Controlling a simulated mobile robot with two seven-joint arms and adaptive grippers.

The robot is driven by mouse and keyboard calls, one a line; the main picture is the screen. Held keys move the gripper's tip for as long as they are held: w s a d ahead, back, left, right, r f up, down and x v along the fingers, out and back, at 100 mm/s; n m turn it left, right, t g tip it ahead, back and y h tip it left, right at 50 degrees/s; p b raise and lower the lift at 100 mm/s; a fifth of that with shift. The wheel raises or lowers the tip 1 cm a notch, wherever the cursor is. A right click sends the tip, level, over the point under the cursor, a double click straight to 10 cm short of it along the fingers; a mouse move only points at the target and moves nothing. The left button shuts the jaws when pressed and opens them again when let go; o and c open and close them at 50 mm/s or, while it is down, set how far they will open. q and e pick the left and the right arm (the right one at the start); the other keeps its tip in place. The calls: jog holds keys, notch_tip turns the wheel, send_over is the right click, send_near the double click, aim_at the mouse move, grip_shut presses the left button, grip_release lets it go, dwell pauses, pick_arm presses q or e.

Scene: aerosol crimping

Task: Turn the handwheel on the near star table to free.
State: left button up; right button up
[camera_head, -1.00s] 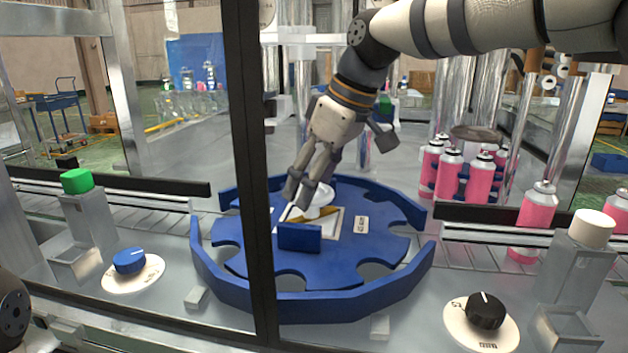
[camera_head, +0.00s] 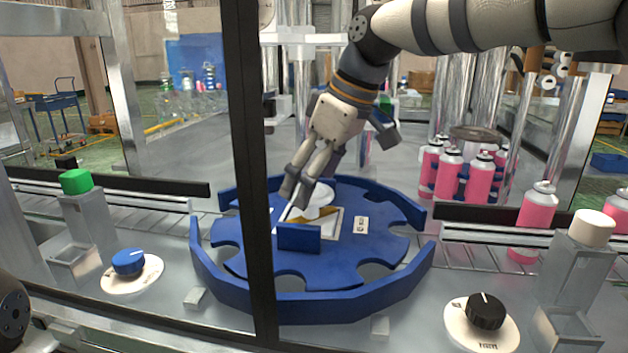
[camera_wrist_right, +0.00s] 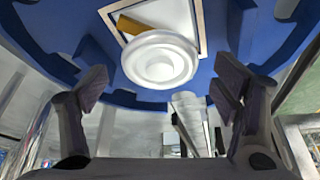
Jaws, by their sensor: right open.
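The near star table (camera_head: 340,262) is a blue notched disc inside a raised blue rim. Its white round handwheel (camera_head: 322,198) sits near the centre, partly hidden by my fingers. In the right wrist view the handwheel (camera_wrist_right: 159,60) shows whole, with a yellow piece (camera_wrist_right: 130,24) beside it. My right gripper (camera_head: 299,190) reaches down over the handwheel from the upper right. In the right wrist view its two fingers (camera_wrist_right: 163,88) are spread wide, empty, on either side of the handwheel's line and apart from it. My left gripper is not seen.
A dark upright frame post (camera_head: 255,200) crosses in front of the star table. A small blue upright block (camera_head: 299,238) stands near the handwheel. Pink cans (camera_head: 480,180) stand at right. A blue knob (camera_head: 129,262) and a black knob (camera_head: 486,311) are in front.

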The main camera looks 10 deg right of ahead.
jog(key=v, duration=1.1)
jog(key=shift+r, duration=0.25)
